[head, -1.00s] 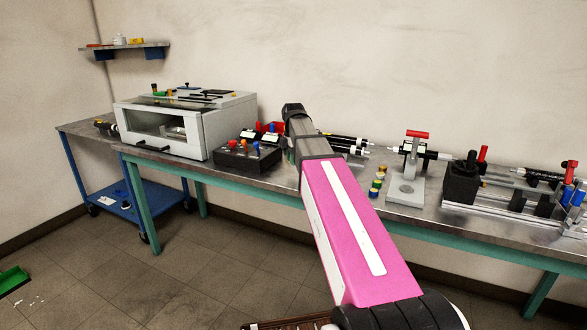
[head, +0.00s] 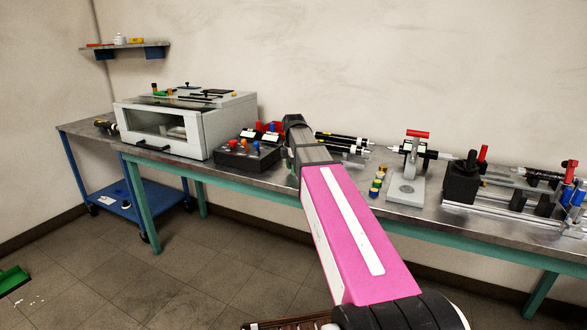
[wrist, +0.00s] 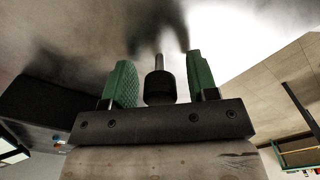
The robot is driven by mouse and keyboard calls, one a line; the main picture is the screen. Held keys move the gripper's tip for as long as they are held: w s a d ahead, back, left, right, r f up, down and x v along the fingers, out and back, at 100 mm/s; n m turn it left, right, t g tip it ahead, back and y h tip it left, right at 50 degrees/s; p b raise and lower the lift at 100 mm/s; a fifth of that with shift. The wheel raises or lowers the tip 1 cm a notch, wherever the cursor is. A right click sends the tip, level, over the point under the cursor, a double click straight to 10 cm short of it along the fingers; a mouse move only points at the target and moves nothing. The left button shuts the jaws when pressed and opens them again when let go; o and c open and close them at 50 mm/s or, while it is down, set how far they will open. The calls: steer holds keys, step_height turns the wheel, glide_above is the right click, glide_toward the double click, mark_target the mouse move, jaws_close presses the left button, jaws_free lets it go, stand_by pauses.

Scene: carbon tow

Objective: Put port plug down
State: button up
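In the wrist view, my gripper (wrist: 161,80) has two green fingers that stand apart. Between them is the port plug, a black cylinder (wrist: 159,88) with a thin grey pin pointing away from the gripper. A narrow gap shows on each side of the plug, so the fingers appear not to touch it. A grey metallic surface with dark reflections lies beyond the pin. I cannot tell for certain whether the pin touches it. In the head view my arm hides the fingers and plug, over the bench (head: 285,180).
A black control box (head: 247,153) and a white oven-like cabinet (head: 200,125) stand left of my arm. Black cylinders (head: 343,140) lie just right of it. Farther right are small coloured pieces (head: 377,183), a red-handled press (head: 408,180) and a black clamp rig (head: 462,183).

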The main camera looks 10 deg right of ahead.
steer(key=shift+r, duration=0.1)
step_height(320, 180, up, 12)
stand_by(0.6)
